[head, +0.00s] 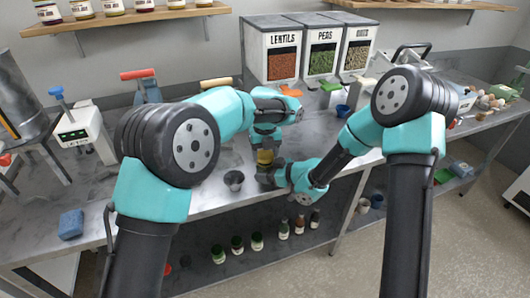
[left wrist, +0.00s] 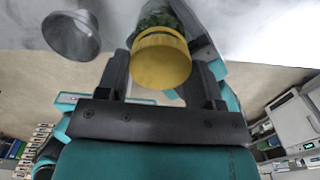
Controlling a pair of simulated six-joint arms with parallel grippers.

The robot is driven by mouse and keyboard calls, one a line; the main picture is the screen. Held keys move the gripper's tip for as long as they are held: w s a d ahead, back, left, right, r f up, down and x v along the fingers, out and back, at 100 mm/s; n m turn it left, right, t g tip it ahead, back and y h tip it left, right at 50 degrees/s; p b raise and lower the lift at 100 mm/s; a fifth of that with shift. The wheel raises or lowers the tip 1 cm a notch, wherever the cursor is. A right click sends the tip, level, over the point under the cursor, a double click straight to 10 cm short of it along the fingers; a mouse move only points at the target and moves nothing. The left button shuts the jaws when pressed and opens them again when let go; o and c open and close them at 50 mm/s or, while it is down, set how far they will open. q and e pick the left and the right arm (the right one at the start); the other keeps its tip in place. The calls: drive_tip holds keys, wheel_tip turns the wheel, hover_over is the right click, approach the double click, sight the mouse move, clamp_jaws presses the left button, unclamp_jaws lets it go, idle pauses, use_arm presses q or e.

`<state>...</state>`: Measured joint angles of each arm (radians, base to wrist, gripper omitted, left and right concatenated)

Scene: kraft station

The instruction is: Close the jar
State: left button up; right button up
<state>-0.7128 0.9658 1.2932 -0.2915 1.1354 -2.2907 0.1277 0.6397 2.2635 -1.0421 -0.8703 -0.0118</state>
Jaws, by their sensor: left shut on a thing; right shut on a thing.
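The jar (left wrist: 160,14) has green contents and shows at the top of the left wrist view. Its yellow lid (left wrist: 161,60) is at the jar's near end, between the fingers of my left gripper (left wrist: 162,75). In the head view the yellow lid (head: 265,157) is a small patch under my left gripper (head: 265,146), which points down and is shut on it. My right gripper (head: 267,173) comes in from the right, just below, shut on the jar's body, which it mostly hides. The lid lies against the jar; I cannot tell how tightly it sits.
A small grey metal cup (head: 234,179) stands left of the jar on the metal counter (head: 215,198). Bins of lentils (head: 283,55) and peas (head: 321,52) stand at the back. A blue sponge (head: 71,224) lies front left. Bottles (head: 257,241) stand on the shelf below.

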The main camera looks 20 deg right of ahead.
use_arm(q)
drive_tip(key=shift+s+f, duration=0.15)
drive_tip(key=shift+f, duration=0.45)
drive_tip(key=shift+s+f, duration=0.15)
drive_tip(key=shift+f, duration=0.45)
drive_tip(key=shift+r, duration=0.25)
drive_tip(key=shift+s+d+r, duration=0.1)
drive_tip(key=shift+s+r, duration=0.05)
drive_tip(key=shift+s, duration=0.1)
idle(1.5)
drive_tip(key=shift+f, duration=0.55)
idle(0.9)
drive_tip(key=o, duration=0.6)
drive_tip(key=shift+c, duration=0.2)
drive_tip(key=shift+w, duration=0.1)
drive_tip(key=shift+r, duration=2.2)
drive_tip(key=shift+c, duration=0.3)
